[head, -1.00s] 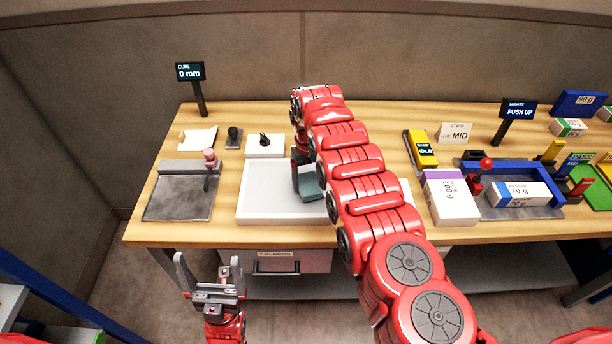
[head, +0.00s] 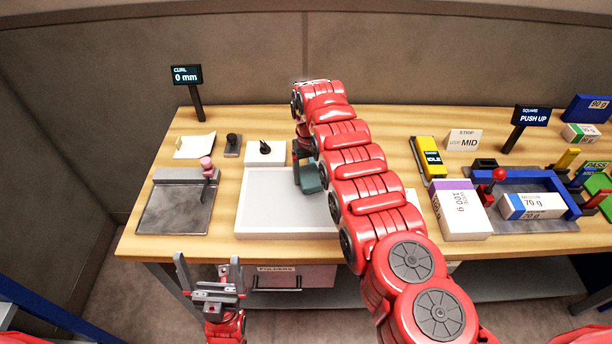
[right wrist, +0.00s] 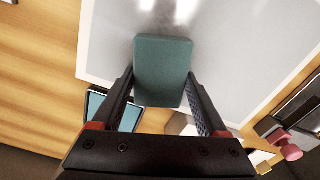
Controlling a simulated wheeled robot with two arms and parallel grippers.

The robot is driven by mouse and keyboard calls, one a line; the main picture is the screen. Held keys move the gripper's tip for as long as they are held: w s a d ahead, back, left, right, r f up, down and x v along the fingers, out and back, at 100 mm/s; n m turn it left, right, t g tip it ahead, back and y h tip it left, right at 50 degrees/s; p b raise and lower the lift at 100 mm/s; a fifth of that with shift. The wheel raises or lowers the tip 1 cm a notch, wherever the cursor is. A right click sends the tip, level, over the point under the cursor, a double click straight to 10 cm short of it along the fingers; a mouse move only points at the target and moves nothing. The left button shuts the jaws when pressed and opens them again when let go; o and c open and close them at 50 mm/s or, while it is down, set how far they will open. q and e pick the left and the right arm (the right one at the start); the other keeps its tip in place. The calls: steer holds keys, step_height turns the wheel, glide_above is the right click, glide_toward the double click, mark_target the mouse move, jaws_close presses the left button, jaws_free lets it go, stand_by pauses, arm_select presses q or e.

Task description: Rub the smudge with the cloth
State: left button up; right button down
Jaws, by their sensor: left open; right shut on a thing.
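The cloth is a dark teal block-like pad (right wrist: 163,70), held between the two fingers of my right gripper (right wrist: 160,100) in the right wrist view. It also shows in the head view (head: 310,180), partly hidden by my right arm. It is over the white tray-like board (head: 262,215) in the middle of the table; I cannot tell whether it touches. A faint grey patch that may be the smudge (right wrist: 146,22) shows beside the cloth in the right wrist view. My left gripper (head: 208,277) is open and empty in front of the table's edge.
A grey metal plate with a pink-knobbed lever (head: 206,163) lies left of the board. A white block with a black knob (head: 265,150) stands behind it. A folders drawer (head: 290,277) hangs below.

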mark_target(307, 172)
steer(key=shift+w+a+f, duration=0.2)
steer(key=shift+a+f, duration=0.05)
steer(key=shift+f, duration=0.15)
steer(key=shift+w+a+r, duration=0.15)
steer(key=shift+w+a, duration=0.05)
steer(key=shift+w, duration=0.1)
step_height(307, 172, up, 2)
steer(key=shift+w+r, duration=0.1)
steer(key=shift+r, duration=0.15)
steer(key=r, duration=0.2)
steer(key=shift+s+d+r, duration=0.1)
steer(key=shift+s+r, duration=0.2)
steer(key=shift+s, duration=0.05)
steer(key=shift+w+r+b, duration=0.15)
steer(key=shift+r+b, duration=0.15)
steer(key=shift+r, duration=1.35)
steer(key=shift+s, duration=0.2)
